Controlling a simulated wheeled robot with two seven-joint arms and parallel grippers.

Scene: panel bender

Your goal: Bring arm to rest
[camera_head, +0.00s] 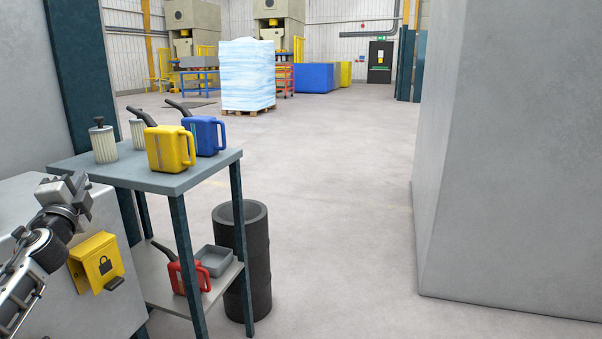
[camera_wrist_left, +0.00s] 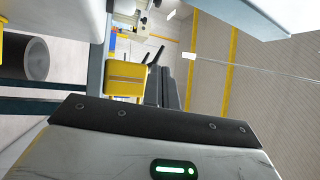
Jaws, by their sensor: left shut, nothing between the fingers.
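My left arm comes in at the left edge of the head view. Its gripper (camera_head: 76,188) is shut and empty, held in front of the grey cabinet (camera_head: 60,310) and to the left of the grey-topped table (camera_head: 165,180). A yellow lock box (camera_head: 98,262) with a padlock sign is on the cabinet, just below and right of the gripper. The gripper appears apart from the box. The fingers do not show clearly in the left wrist view. My right gripper is in neither view.
Yellow (camera_head: 170,148) and blue (camera_head: 205,135) cans and two pale canisters stand on the table. A red can (camera_head: 188,275) and grey tray (camera_head: 213,260) sit on its lower shelf. A dark drum (camera_head: 250,265) stands beside it. A large grey block (camera_head: 510,170) bounds the right; the middle floor is clear.

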